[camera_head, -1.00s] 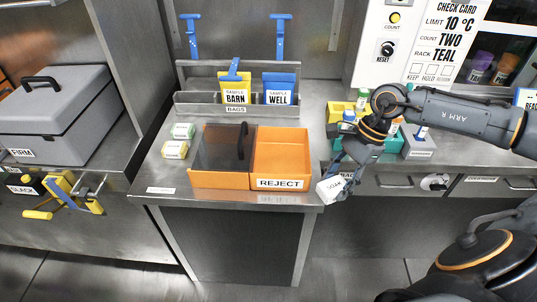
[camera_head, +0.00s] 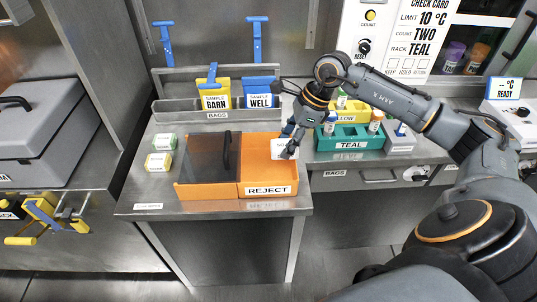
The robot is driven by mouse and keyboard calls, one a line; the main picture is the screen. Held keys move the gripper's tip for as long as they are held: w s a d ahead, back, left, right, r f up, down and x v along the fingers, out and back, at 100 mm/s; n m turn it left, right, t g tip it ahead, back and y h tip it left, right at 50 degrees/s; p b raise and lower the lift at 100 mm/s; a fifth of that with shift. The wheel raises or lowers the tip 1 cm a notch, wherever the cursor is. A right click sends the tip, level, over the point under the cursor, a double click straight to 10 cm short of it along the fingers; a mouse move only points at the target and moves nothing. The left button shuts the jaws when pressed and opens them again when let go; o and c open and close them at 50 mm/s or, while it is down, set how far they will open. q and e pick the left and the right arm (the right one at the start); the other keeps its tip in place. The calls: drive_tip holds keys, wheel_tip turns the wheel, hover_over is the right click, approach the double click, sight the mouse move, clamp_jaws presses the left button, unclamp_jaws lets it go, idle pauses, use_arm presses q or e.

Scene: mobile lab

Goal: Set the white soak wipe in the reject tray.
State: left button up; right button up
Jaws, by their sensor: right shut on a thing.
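The white soak wipe (camera_head: 279,148) is a small white block held in my right gripper (camera_head: 287,150). The gripper is shut on it, and its fingers cover part of the wipe and its label. The wipe is over the back right part of the reject tray (camera_head: 265,190), an orange open compartment with a REJECT label on its front. I cannot tell whether the wipe touches the tray floor. My left gripper is not in view.
A dark-lidded orange compartment (camera_head: 205,192) with an upright handle adjoins the tray's left. Teal (camera_head: 345,144) and yellow racks with vials stand to the right. A bag holder (camera_head: 180,110) stands behind. Small green and yellow blocks (camera_head: 159,162) lie at left.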

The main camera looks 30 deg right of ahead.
drive_tip(key=w+a+f, duration=0.1)
drive_tip(key=f, duration=0.1)
drive_tip(key=w+f, duration=0.2)
drive_tip(key=w+a+f+p, duration=0.1)
drive_tip(key=f, duration=0.1)
drive_tip(key=shift+w+a, duration=0.15)
drive_tip(key=shift+a, duration=0.2)
wheel_tip(320, 180, down, 3)
drive_tip(key=shift+p, duration=0.7)
drive_tip(key=shift+f, duration=0.1)
drive_tip(key=shift+f+b, duration=0.15)
drive_tip(key=shift+b, duration=0.2)
drive_tip(key=o, duration=1.1)
